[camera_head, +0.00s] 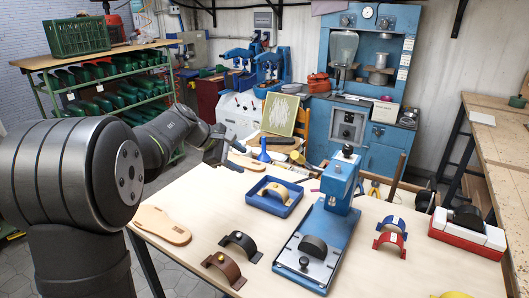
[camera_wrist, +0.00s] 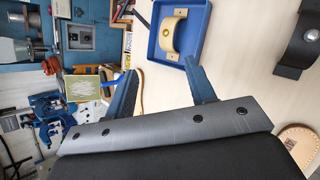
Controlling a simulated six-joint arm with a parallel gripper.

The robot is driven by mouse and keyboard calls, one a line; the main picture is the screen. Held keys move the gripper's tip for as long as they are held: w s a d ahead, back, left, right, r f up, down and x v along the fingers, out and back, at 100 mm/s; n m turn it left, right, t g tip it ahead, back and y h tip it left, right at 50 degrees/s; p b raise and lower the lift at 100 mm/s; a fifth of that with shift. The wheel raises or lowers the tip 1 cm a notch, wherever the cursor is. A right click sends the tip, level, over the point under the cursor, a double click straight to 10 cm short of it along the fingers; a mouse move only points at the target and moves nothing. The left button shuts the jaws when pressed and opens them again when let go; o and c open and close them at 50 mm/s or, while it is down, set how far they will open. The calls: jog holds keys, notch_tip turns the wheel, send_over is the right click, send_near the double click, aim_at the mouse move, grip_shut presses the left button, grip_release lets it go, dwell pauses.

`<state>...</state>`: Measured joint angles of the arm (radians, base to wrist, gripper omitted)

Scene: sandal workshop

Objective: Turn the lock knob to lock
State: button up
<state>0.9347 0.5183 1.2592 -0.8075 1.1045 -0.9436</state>
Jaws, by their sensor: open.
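A blue press (camera_head: 338,190) stands upright at the middle of the light wooden table, with a black knob (camera_head: 348,151) on top. Its base plate (camera_head: 290,262) carries a black arched strap form (camera_head: 313,246) and a small round dark knob (camera_head: 304,262) near the front edge. I cannot tell from its look which knob is the lock knob or how it is turned. My gripper (camera_head: 218,152) is up at the table's back left, well apart from the press. In the wrist view my gripper (camera_wrist: 163,82) has its two fingers spread and nothing between them. The press does not show there.
A blue tray (camera_head: 261,204) with a tan strap (camera_head: 273,190) lies between my gripper and the press. Brown (camera_head: 223,268) and black (camera_head: 241,244) straps and a sole (camera_head: 161,225) lie at left. Red and blue straps (camera_head: 391,234) and a red-white block (camera_head: 467,235) are at right.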

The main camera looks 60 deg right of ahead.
jog(key=m+t+y, duration=0.4)
jog(key=m, duration=1.8)
send_near(348, 146)
jog(key=shift+n, duration=0.3)
jog(key=x, duration=0.8)
jog(key=shift+s+f, duration=0.1)
jog(key=shift+f, duration=0.15)
jog(key=c, duration=1)
